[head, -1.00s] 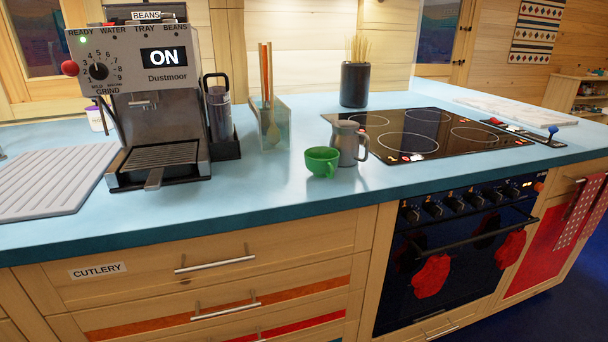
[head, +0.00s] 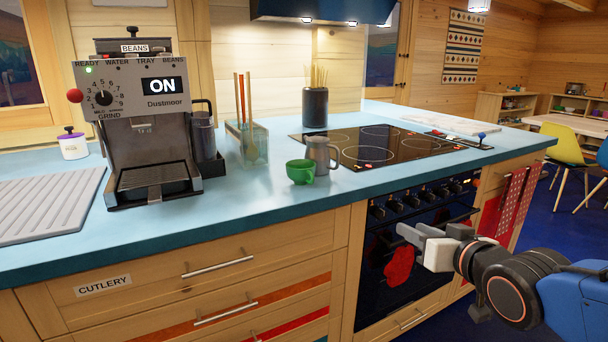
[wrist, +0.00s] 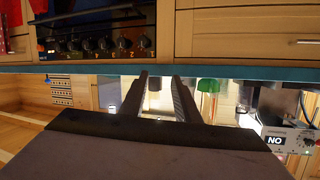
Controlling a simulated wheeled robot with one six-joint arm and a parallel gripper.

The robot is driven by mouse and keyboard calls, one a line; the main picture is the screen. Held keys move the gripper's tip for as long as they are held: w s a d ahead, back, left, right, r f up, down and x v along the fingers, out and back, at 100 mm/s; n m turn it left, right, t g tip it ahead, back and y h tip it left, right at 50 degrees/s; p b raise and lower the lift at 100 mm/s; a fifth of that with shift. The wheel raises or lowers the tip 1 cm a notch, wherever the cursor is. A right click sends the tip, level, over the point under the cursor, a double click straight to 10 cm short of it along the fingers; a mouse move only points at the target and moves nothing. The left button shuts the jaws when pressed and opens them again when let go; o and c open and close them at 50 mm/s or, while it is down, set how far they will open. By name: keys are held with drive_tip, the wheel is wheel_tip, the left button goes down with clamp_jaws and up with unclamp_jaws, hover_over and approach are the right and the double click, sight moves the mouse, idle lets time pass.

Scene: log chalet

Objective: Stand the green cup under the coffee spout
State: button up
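The green cup (head: 300,171) stands upright on the blue counter, its handle toward the left, beside a grey metal pitcher (head: 318,154). In the upside-down wrist view the cup (wrist: 208,86) shows just right of the fingers. The coffee machine (head: 125,80) stands at the left with its display reading ON. Its spout (head: 140,123) is above the drip tray (head: 153,177), with no cup under it. My gripper (head: 412,240) is in front of the oven, right of the cup and apart from it. Its fingers (wrist: 160,98) are spread and nothing shows held between them.
A clear holder with wooden utensils (head: 246,143) stands between machine and cup. The black hob (head: 375,147) and a dark pot (head: 315,107) are behind and right. A ribbed grey board (head: 45,205) lies left of the machine. The counter front between machine and cup is clear.

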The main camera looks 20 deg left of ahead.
drive_tip(key=s+a+r+n+y, duration=0.1)
drive_tip(key=a+r+y, duration=0.15)
drive_tip(key=a, duration=0.35)
drive_tip(key=s+a+r+n+y, duration=0.1)
drive_tip(key=s+a+r+y, duration=0.15)
drive_tip(key=a, duration=0.45)
approach(312, 174)
drive_tip(key=x, duration=0.3)
drive_tip(key=shift+g, duration=0.3)
drive_tip(key=shift+x, duration=2.95)
drive_tip(key=shift+w+d, duration=0.1)
clamp_jaws()
